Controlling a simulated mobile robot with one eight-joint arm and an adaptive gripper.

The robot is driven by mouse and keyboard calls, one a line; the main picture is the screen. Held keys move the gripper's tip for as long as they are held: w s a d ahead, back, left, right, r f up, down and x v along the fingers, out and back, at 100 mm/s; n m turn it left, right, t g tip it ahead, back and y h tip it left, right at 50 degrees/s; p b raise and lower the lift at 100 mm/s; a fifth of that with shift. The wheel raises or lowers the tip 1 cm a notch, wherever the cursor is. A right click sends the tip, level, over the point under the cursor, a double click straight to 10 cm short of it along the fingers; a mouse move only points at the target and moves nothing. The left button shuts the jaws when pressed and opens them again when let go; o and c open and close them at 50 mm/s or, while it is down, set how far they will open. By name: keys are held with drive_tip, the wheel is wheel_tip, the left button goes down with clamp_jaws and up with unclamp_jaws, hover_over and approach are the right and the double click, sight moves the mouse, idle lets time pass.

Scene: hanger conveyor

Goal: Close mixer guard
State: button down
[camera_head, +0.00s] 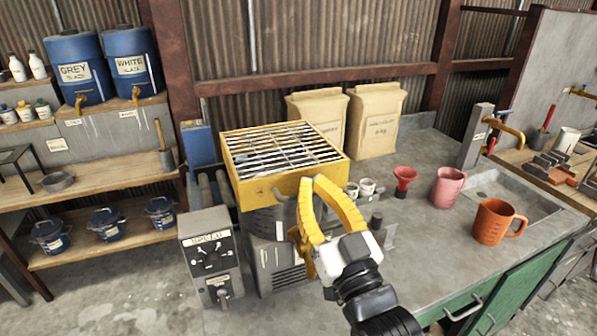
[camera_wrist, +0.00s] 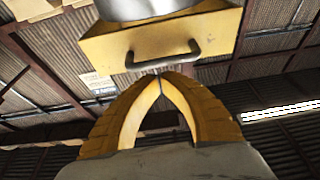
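The mixer guard is a yellow box frame with a metal grille (camera_head: 283,150) on top of the mixer (camera_head: 268,228), and it looks roughly level in the head view. The wrist view shows a yellow panel of it (camera_wrist: 112,50) with a dark bar handle (camera_wrist: 163,56). A round steel part (camera_wrist: 150,8) of the mixer shows beside that panel. My gripper (camera_head: 311,183) is at the guard's front right side in the head view. In the wrist view its yellow fingertips (camera_wrist: 160,76) meet just short of the handle, with nothing seen between them. Contact with the handle cannot be told.
A grey control box (camera_head: 210,258) stands left of the mixer. Two paper sacks (camera_head: 374,120) stand behind. Shelves with glaze barrels are at the left.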

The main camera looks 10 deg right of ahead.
drive_tip(key=shift+s+f+b, duration=0.2)
drive_tip(key=shift+f+b, duration=0.3)
drive_tip(key=shift+f, duration=0.35)
drive_tip(key=shift+r, duration=0.1)
